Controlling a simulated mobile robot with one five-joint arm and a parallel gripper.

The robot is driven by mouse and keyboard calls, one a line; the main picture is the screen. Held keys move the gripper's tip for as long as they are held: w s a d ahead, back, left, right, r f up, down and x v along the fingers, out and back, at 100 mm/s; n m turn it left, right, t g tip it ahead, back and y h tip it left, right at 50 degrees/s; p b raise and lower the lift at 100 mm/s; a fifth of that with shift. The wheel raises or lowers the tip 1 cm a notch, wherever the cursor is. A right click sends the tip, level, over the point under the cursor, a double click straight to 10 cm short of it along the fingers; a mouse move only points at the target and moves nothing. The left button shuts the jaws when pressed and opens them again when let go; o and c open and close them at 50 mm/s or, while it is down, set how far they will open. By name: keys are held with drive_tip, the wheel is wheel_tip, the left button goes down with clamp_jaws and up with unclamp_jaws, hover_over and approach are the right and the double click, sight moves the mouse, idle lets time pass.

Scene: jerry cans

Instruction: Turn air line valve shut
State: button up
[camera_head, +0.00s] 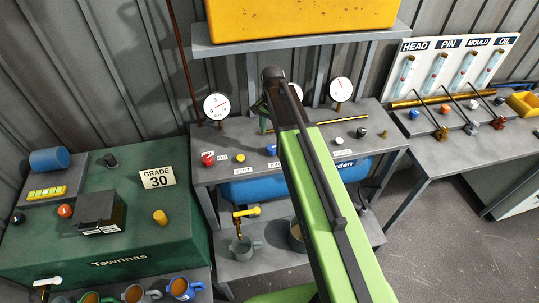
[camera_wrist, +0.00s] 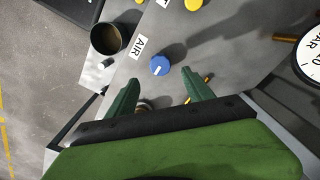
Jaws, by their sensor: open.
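A round blue knob (camera_wrist: 160,65) with a white pointer mark stands on the grey bench top in the wrist view. A label reading AIR (camera_wrist: 139,47) lies beside it. The blue knob also shows in the head view (camera_head: 271,150), left of my arm. My gripper (camera_wrist: 161,88) is open, its two green fingers apart with nothing held. The knob appears just beyond the fingertips, roughly centred between them. In the head view my gripper (camera_head: 264,115) is over the bench's back part, partly hidden by my arm. Brass fittings show near the fingers.
Red (camera_head: 208,158) and yellow (camera_head: 241,159) knobs stand left of the blue one. Dial gauges (camera_head: 217,106) line the back. A yellow case (camera_head: 300,18) sits on a shelf above. A blue tank (camera_head: 250,188) and mugs (camera_head: 243,249) are below the bench top.

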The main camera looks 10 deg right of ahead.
sight(272, 147)
wheel_tip(272, 147, down, 9)
drive_tip(key=b, duration=0.7)
drive_tip(key=shift+r, duration=0.2)
drive_tip(key=shift+r, duration=0.15)
drive_tip(key=shift+c, duration=0.4)
